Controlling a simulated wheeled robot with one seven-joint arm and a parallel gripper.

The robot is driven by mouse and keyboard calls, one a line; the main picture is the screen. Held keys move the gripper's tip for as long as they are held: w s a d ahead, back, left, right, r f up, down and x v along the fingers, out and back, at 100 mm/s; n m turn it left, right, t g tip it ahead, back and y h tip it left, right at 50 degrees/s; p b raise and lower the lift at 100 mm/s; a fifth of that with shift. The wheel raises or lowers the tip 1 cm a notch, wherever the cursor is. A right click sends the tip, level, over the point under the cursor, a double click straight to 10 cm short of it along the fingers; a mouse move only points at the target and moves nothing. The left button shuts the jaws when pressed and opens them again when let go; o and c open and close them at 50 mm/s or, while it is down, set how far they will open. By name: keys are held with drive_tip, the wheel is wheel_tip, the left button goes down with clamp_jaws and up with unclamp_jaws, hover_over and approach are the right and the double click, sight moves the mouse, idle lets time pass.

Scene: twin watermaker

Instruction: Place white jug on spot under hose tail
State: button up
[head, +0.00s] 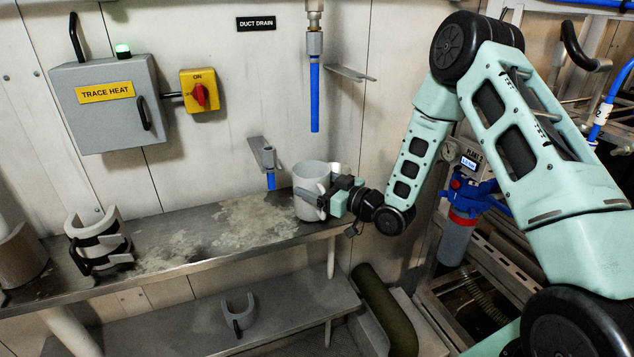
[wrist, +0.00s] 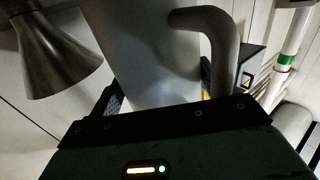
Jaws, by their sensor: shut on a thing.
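The white jug (head: 311,178) is upright at the right end of the metal shelf (head: 200,255). My gripper (head: 332,202) is shut on it from the right. I cannot tell whether the jug's base touches the shelf. A blue hose tail (head: 315,98) hangs from a fitting on the wall, its lower end above the jug. A shorter blue tail (head: 270,181) under a bracket is left of the jug. In the wrist view, the jug's pale wall (wrist: 150,50) and curved handle (wrist: 222,45) are close. No marked spot shows; the jug may hide it.
A grey clamp-like holder (head: 98,240) stands on the shelf to the left, with a brown cylinder (head: 20,255) beyond it. A pale stain covers the clear middle shelf. A lower shelf holds another holder (head: 238,313). In the wrist view, a metal cone (wrist: 58,55) is left of the jug.

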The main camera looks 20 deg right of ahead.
drive_tip(key=shift+f, duration=0.1)
drive_tip(key=shift+f+b, duration=0.15)
drive_tip(key=shift+b, duration=0.15)
drive_tip(key=o, duration=0.9)
drive_tip(key=shift+o, duration=0.2)
drive_tip(key=shift+r, duration=0.2)
drive_tip(key=b+v, duration=0.2)
drive_tip(key=v, duration=1)
